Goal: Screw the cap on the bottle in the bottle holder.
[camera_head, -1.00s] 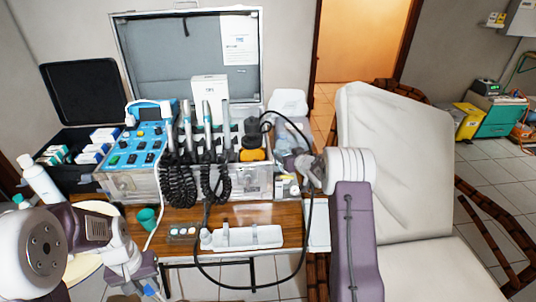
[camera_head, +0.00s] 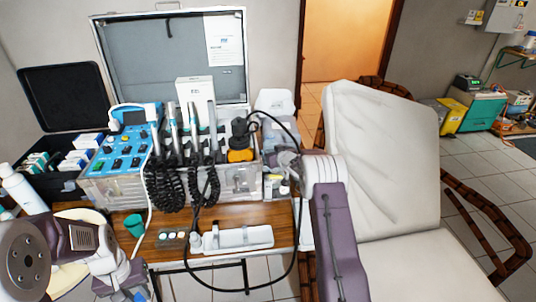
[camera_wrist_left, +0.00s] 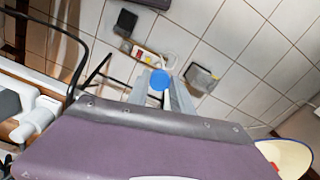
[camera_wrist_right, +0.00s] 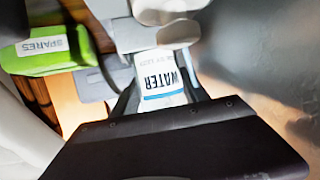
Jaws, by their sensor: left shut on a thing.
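The blue cap (camera_wrist_left: 159,80) shows in the left wrist view between the fingers of my left gripper (camera_wrist_left: 161,84), which is shut on it above the floor. In the head view my left gripper is low at the left edge, and the cap is not clear there. A white bottle labelled WATER (camera_wrist_right: 162,78) shows in the right wrist view between the spread fingers of my right gripper (camera_wrist_right: 160,88). I cannot tell if they touch it. In the head view my right gripper (camera_head: 287,160) is at the right end of the dental unit. The bottle's top and holder are not clear.
The dental unit (camera_head: 112,190) with coiled hoses stands on the wooden table (camera_head: 215,215). A white tray (camera_head: 250,238) and a green cup (camera_head: 134,225) are in front. A black hose loops past my right gripper. The white chair (camera_head: 385,165) stands right. A green SPARES box (camera_wrist_right: 45,50) is beside the bottle.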

